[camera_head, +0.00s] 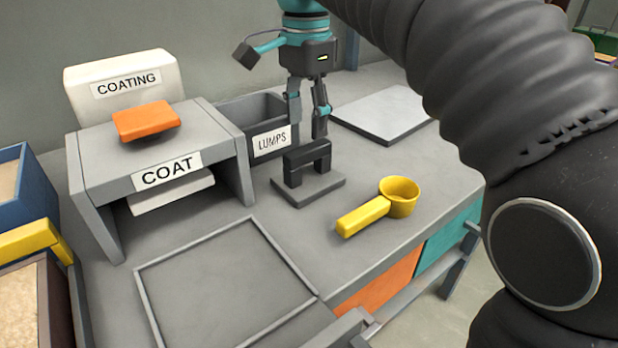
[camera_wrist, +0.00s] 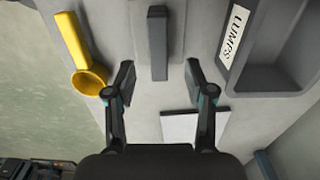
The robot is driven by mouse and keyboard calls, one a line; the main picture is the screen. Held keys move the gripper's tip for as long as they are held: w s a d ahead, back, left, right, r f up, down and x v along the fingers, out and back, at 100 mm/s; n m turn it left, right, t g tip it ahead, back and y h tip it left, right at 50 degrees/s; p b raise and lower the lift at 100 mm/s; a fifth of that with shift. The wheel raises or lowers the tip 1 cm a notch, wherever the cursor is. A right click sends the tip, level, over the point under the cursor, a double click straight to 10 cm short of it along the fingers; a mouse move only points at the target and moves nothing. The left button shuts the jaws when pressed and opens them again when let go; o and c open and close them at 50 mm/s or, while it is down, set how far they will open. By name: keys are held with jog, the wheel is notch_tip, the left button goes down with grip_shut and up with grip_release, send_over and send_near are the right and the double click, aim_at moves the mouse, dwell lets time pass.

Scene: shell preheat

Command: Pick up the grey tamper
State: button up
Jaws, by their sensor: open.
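The grey tamper (camera_head: 308,187) stands on the worktop, a flat grey plate with a dark upright handle. My gripper (camera_head: 307,128) is open above the handle, with one finger towards each side and nothing held. In the wrist view the tamper's handle (camera_wrist: 157,45) lies ahead of the two spread fingertips of my gripper (camera_wrist: 158,78), roughly centred between them. I cannot tell exactly how high the fingertips are above the handle.
A yellow scoop (camera_head: 365,213) lies right of the tamper. The LUMPS bin (camera_head: 268,139) is close behind it. A COAT stand (camera_head: 190,150) with an orange block (camera_head: 146,121) is at left. A pale slab (camera_head: 385,113) lies behind right. A framed grey area (camera_head: 225,290) in front is empty.

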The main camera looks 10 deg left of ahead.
aim_at(308, 147)
jog(key=shift+d+f+b, duration=0.15)
jog(key=shift+f+b, duration=0.5)
jog(key=shift+f, duration=2.7)
grip_shut()
